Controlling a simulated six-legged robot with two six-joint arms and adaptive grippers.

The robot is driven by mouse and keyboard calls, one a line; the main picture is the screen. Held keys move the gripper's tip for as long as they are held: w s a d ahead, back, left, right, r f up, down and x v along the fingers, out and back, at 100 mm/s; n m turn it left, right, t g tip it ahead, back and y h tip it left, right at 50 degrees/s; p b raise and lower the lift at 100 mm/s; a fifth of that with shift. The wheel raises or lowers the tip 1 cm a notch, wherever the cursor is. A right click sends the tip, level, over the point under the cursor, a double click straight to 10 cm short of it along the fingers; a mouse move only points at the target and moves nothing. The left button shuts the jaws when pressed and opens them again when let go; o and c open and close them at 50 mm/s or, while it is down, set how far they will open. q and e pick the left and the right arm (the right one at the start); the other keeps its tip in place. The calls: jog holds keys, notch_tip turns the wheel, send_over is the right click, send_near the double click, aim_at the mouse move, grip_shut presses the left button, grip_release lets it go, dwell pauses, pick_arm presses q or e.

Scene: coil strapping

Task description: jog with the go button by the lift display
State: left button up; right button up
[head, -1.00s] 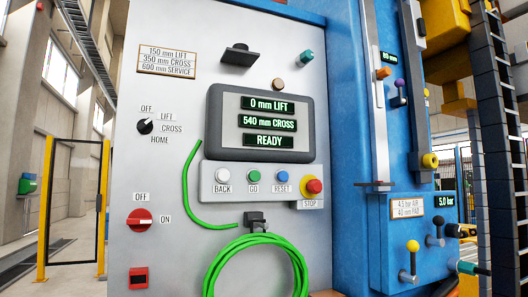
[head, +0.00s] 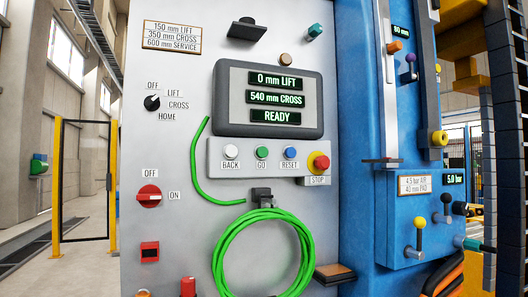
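The green GO button (head: 262,153) sits in the button row below the display, between the white BACK button (head: 231,152) and the blue RESET button (head: 290,153). The lift display (head: 275,78) reads 0 mm LIFT; the line under it (head: 275,98) reads 540 mm CROSS, and the lowest reads READY. The selector knob (head: 152,102) is at the upper left of the panel, with OFF, LIFT, CROSS and HOME around it. Neither of my grippers shows in the head view.
A red mushroom STOP button (head: 321,162) is right of the row. A coiled green cable (head: 222,250) hangs below. A red OFF/ON switch (head: 149,196) is at left. Levers (head: 420,234) stand out from the blue cabinet at right. A plate sign (head: 173,36) lists lift, cross and service distances.

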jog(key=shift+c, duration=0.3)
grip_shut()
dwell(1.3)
